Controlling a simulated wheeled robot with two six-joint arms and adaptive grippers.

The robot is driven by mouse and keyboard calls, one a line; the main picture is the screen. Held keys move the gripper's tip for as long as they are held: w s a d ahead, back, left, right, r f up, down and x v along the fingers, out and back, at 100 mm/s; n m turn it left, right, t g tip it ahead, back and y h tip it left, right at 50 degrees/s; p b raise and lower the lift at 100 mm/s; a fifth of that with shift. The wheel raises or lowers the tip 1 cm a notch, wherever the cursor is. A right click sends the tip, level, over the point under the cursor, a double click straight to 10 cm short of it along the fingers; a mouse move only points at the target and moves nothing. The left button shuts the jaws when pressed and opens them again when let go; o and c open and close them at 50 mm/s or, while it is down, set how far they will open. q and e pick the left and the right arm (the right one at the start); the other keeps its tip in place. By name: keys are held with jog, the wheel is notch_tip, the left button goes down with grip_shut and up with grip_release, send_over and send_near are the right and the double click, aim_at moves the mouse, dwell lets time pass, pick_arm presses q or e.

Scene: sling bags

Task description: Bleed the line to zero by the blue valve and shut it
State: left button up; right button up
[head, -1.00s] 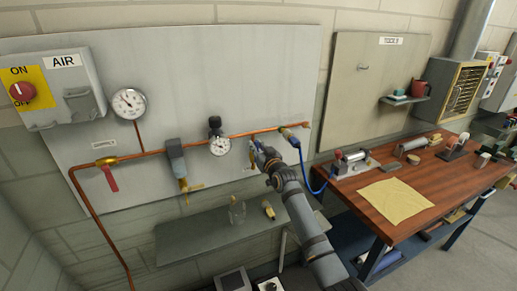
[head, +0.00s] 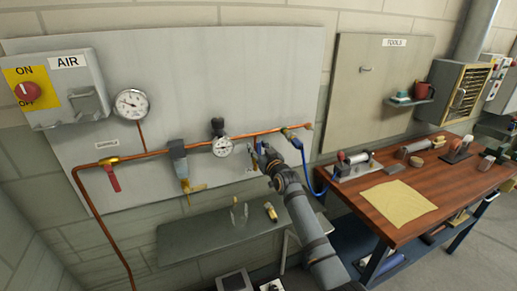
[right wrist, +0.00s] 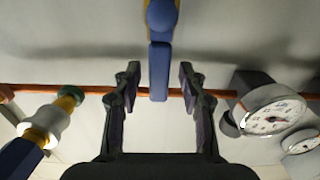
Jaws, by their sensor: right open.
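The blue valve's handle (right wrist: 160,70) hangs from the copper pipe (right wrist: 85,89) in the right wrist view. My right gripper (right wrist: 159,80) is open, with one finger on each side of the handle and a visible gap on both sides. In the head view my right gripper (head: 261,153) is at the pipe and mostly hides the blue valve. The small gauge (head: 222,147) sits left of it on the pipe. The large gauge (head: 131,104) is higher on the panel; its reading is too small to tell. My left gripper is out of view.
A red-handled valve (head: 113,179) and a filter with a brass drain (head: 181,165) sit further left on the pipe. A blue hose (head: 304,165) runs from the pipe's right end to the wooden bench (head: 440,182). A grey shelf (head: 200,232) lies below.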

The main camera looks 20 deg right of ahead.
jog(key=s, duration=1.2)
jog(key=shift+d, duration=0.2)
jog(key=s+d+f+m+g+h, duration=0.1)
jog(key=s+d+f+g, duration=0.15)
jog(key=f, duration=1.05)
jog(key=s+d+f+g+h, duration=0.1)
jog(key=f+g, duration=0.2)
jog(key=f, duration=1)
jog(key=s+f+g, duration=0.2)
jog(key=s+f, duration=0.4)
jog(key=f, duration=0.4)
jog(key=s+f+g, duration=0.2)
jog(key=s+f, duration=0.4)
jog(key=f, duration=0.3)
jog(key=s+a+f+g, duration=0.1)
jog(key=s+f+g, duration=0.1)
jog(key=s+f, duration=0.5)
jog(key=s+a+f+g, duration=0.1)
jog(key=s+f+g, duration=0.2)
jog(key=s, duration=1.6)
jog(key=s+a+f+g, duration=0.1)
jog(key=s+f+g, duration=0.1)
jog(key=s+f, duration=0.9)
jog(key=shift+s+n+y, duration=0.3)
jog(key=shift+s+n, duration=0.1)
jog(key=shift+s, duration=0.5)
jog(key=shift+w+d, duration=0.1)
